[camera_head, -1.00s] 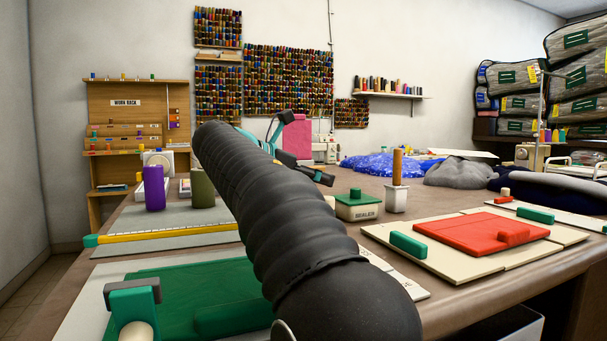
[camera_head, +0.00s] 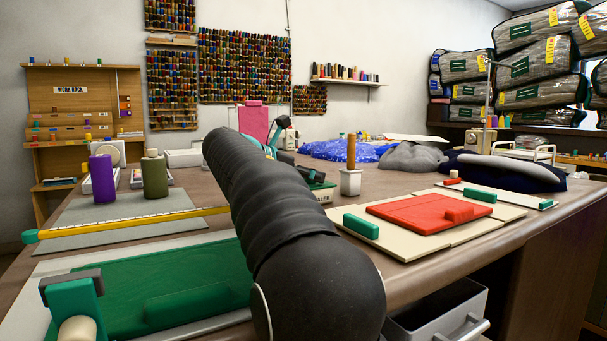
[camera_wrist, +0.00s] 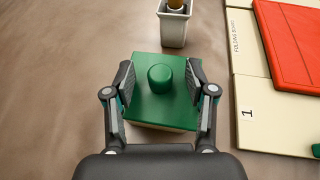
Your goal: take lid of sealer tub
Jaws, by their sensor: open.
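The sealer tub is a small cream box (camera_wrist: 160,127) with a square green lid (camera_wrist: 148,105) and a round green knob (camera_wrist: 160,78) on top. In the wrist view my gripper (camera_wrist: 160,74) is open, with one finger on either side of the lid and the knob between them. I cannot tell whether the fingers touch the lid's edges.
A white pot with a wooden handle (camera_head: 350,182) stands just behind the tub. Cream boards (camera_head: 400,250) with a red panel (camera_head: 425,213) lie to the right. A purple spool (camera_head: 102,180) and an olive spool (camera_head: 154,176) stand left. Bare tabletop (camera_wrist: 60,70) lies left of the tub.

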